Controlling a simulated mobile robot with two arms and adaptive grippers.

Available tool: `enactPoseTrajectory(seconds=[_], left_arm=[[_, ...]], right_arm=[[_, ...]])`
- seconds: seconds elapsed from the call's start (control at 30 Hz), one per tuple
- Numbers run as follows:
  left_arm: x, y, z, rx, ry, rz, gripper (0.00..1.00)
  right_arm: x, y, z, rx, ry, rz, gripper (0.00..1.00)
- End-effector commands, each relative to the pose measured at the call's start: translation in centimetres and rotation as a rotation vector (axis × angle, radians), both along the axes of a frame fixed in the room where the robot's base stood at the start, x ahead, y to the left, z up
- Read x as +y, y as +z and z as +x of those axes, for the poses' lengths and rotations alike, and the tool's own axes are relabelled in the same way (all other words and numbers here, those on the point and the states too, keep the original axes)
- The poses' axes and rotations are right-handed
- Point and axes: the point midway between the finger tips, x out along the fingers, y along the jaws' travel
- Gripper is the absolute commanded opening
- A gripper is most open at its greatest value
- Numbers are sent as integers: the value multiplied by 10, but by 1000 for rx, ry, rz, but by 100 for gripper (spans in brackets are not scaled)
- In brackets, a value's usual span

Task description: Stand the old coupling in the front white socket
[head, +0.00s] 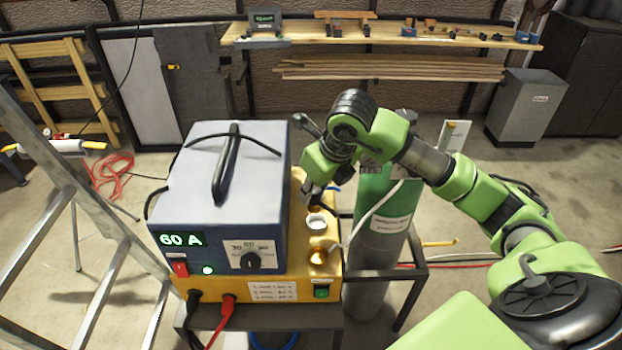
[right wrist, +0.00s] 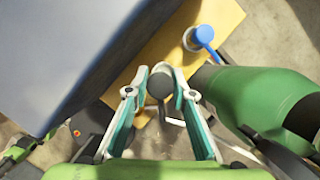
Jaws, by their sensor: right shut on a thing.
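My right gripper (head: 314,200) points down over the yellow base unit. It is shut on a dark grey cylindrical piece (right wrist: 160,84), apparently the old coupling; its lower end is hard to make out. In the right wrist view the two fingers (right wrist: 160,92) press on it from both sides. The white socket (head: 317,223) is on the yellow top, just in front of and below the gripper. Whether the held piece touches anything is not clear. A brass-coloured round fitting (head: 318,257) is nearer the front edge. My left gripper is not in view.
The grey-blue power unit (head: 220,160) with a black handle stands close left of the gripper. A green gas cylinder (head: 383,212) stands close right. A blue-capped piece (right wrist: 203,34) sits by a white ring at the far corner of the yellow top (head: 275,288).

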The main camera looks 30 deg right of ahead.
Motion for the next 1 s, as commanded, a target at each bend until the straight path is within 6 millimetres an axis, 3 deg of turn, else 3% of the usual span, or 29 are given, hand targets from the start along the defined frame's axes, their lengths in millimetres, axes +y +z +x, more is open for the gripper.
enactPoseTrajectory(seconds=[0.13,0.37,1.0], left_arm=[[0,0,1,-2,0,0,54],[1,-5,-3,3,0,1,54],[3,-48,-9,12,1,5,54]], right_arm=[[-11,2,3,0,-114,1,0],[-13,-6,3,1,-134,1,0],[-13,-64,3,0,-131,1,0]])
